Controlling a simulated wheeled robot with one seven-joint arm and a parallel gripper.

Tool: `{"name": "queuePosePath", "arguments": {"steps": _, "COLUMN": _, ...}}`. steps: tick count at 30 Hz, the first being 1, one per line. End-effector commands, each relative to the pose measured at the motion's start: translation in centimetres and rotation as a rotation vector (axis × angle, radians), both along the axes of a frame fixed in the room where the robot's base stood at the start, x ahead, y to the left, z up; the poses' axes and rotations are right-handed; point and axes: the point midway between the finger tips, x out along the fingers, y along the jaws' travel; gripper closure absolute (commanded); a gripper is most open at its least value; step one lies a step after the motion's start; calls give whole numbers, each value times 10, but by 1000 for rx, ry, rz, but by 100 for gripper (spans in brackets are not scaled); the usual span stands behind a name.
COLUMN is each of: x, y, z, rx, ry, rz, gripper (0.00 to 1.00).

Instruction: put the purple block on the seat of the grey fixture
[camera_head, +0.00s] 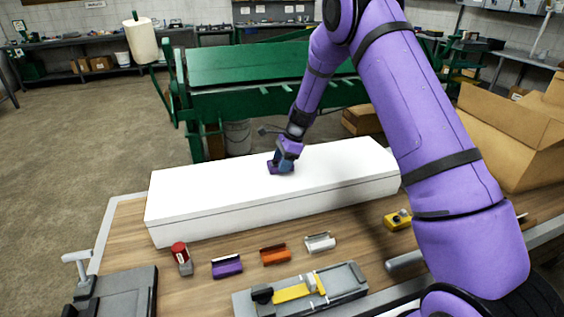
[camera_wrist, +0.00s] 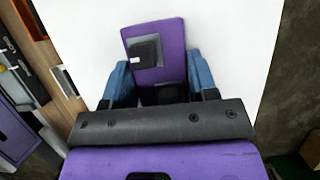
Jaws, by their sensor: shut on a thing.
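My gripper (camera_head: 281,163) is shut on the purple block (camera_wrist: 155,50), over the white top of a long box. In the wrist view its blue fingers (camera_wrist: 155,85) lie on either side of the block, which has a grey patch and a dark square on its face. In the head view only a little purple shows at the fingertips. I cannot tell whether the block touches the box top. A grey fixture (camera_head: 347,279) with a yellow bar and black knob lies at the front of the bench. Which part is its seat is unclear.
The long white box (camera_head: 200,207) fills the back of the wooden bench (camera_head: 345,252). In front stand a red-topped piece (camera_head: 181,257), purple (camera_head: 227,267), orange (camera_head: 275,254) and white (camera_head: 320,242) channel pieces. A dark clamp device (camera_head: 118,295) is front left; a yellow piece (camera_head: 398,220) is right.

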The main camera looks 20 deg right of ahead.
Motion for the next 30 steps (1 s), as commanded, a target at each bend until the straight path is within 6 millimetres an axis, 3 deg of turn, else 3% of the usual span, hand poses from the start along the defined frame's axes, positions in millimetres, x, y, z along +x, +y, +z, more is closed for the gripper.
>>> {"name": "queuePosePath", "arguments": {"steps": 3, "x": 0, "y": 0, "z": -2, "rx": 0, "ry": 0, "rz": 0, "gripper": 83}}
{"name": "queuePosePath", "arguments": {"steps": 4, "x": 0, "y": 0, "z": -3, "rx": 0, "ry": 0, "rz": -1, "gripper": 45}}
{"name": "queuePosePath", "arguments": {"steps": 7, "x": 0, "y": 0, "z": -2, "rx": 0, "ry": 0, "rz": 0, "gripper": 22}}
{"name": "queuePosePath", "arguments": {"steps": 19, "x": 0, "y": -2, "z": 5, "rx": -1, "ry": -2, "rz": -1, "gripper": 22}}
{"name": "queuePosePath", "arguments": {"steps": 30, "x": 1, "y": -28, "z": 67, "rx": 0, "ry": -4, "rz": -2, "gripper": 22}}
